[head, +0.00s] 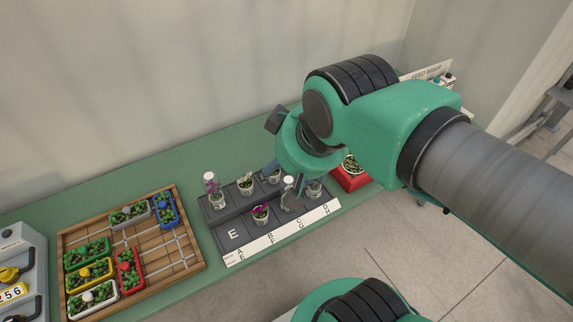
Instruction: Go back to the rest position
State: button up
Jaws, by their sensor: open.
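My gripper (284,178) hangs at the end of my green arm over the far-right part of a dark grey lettered rack (234,236). Its two fingers are apart. The rack holds several small clear pots with plants, including a purple-flowered pot (261,215) in the front row and a pot with purple leaves (213,190) at the back left. A white-topped pot (288,195) shows close to the fingertips; I cannot tell whether they touch it. My gripper and wrist partly hide the pots at the back right.
A wooden tray (187,245) with several coloured planters lies left of the rack on the green bench (150,172). A red tray (350,180) with a plant stands to the right, partly behind my arm. A grey device with yellow parts (15,272) stands at the far left. A wall closes the back.

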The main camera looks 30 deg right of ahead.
jog(key=shift+s, duration=0.15)
notch_tip(320, 180, down, 3)
jog(key=b, duration=0.3)
dwell(0.4)
